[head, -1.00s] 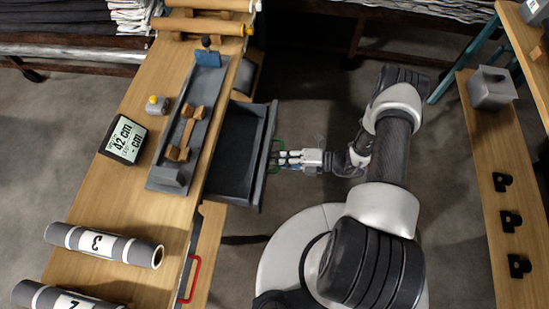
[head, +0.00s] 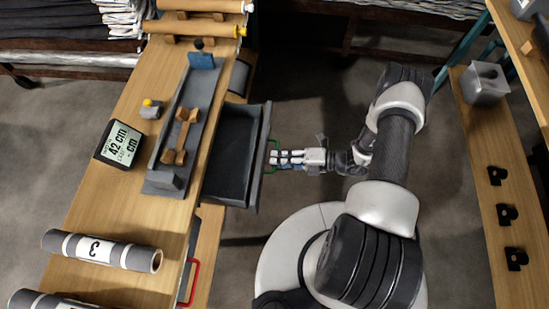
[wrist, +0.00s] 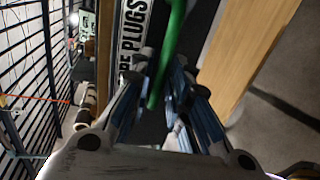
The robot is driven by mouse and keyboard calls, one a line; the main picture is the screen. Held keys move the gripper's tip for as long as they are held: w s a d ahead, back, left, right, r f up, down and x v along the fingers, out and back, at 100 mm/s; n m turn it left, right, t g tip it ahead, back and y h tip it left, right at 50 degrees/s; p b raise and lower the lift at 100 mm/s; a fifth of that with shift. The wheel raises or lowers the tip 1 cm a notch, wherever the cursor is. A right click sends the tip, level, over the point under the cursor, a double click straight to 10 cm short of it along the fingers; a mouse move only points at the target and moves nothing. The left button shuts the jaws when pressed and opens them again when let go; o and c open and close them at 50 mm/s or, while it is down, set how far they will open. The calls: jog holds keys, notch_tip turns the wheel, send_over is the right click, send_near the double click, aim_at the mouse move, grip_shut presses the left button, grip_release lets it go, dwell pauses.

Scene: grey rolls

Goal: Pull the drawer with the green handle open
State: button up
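The drawer (head: 238,150) with the green handle (head: 272,155) stands pulled well out from the workbench, and its dark inside shows empty. My gripper (head: 276,158) is at the handle from the right, with its fingertips level with it. In the wrist view, the green handle (wrist: 172,45) runs between the two fingers of my gripper (wrist: 163,75), which look apart. Whether a finger touches the handle is hard to tell. A drawer label (wrist: 133,28) reading "PLUGS" shows beside the handle.
A red handle (head: 189,282) is on the bench front below. On the workbench (head: 150,205) are a grey tray (head: 166,180), a display (head: 120,144) and grey rolls (head: 100,250). A wooden shelf (head: 512,205) stands at the right.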

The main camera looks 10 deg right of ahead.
jog(key=v, duration=1)
